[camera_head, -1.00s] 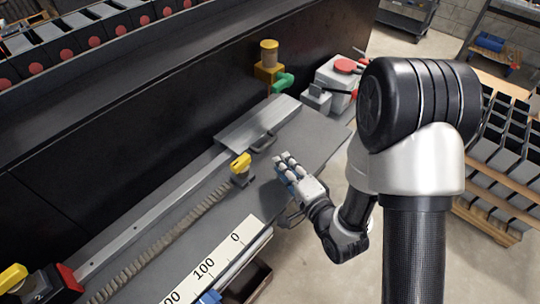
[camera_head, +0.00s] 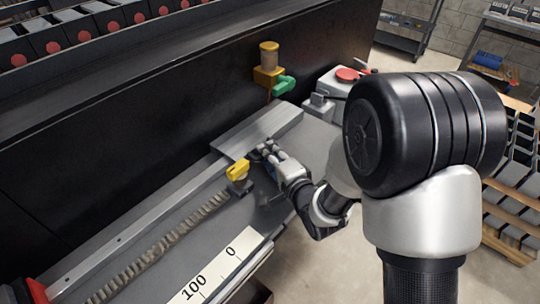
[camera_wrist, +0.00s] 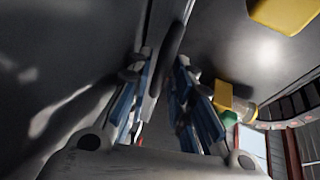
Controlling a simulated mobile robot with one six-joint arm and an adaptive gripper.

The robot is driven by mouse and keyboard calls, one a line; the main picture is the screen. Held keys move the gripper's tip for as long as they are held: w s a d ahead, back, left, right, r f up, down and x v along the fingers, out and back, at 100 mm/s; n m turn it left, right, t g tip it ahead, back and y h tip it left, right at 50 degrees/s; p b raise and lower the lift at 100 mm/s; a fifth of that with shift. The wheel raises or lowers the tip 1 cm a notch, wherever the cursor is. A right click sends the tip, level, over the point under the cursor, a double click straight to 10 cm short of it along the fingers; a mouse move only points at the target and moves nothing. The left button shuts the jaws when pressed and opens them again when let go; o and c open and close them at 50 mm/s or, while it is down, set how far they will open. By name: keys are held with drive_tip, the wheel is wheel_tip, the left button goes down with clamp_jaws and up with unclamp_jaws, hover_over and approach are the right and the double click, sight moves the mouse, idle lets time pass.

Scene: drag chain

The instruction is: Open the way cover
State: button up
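The way cover (camera_head: 255,131) is a grey metal plate lying over the rail on the bench, past the yellow-topped block. In the earlier head view a dark handle shows at its front edge; now my gripper (camera_head: 264,150) hides it there. My gripper reaches in from the right, its fingers at the cover's front edge. In the wrist view, a dark bar (camera_wrist: 176,32), likely the handle, runs between the two blue-padded fingers of my gripper (camera_wrist: 160,85). Gaps show on both sides of it, so the fingers look open around it. Whether they touch it is unclear.
A yellow-topped block (camera_head: 238,171) stands close left of my gripper, with a drag chain (camera_head: 165,243) running from it. A white scale (camera_head: 222,265) lies at the front. A yellow and green fitting (camera_head: 272,77) and a red-buttoned box (camera_head: 343,82) stand behind.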

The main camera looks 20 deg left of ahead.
drive_tip(key=shift+c, duration=0.5)
clamp_jaws()
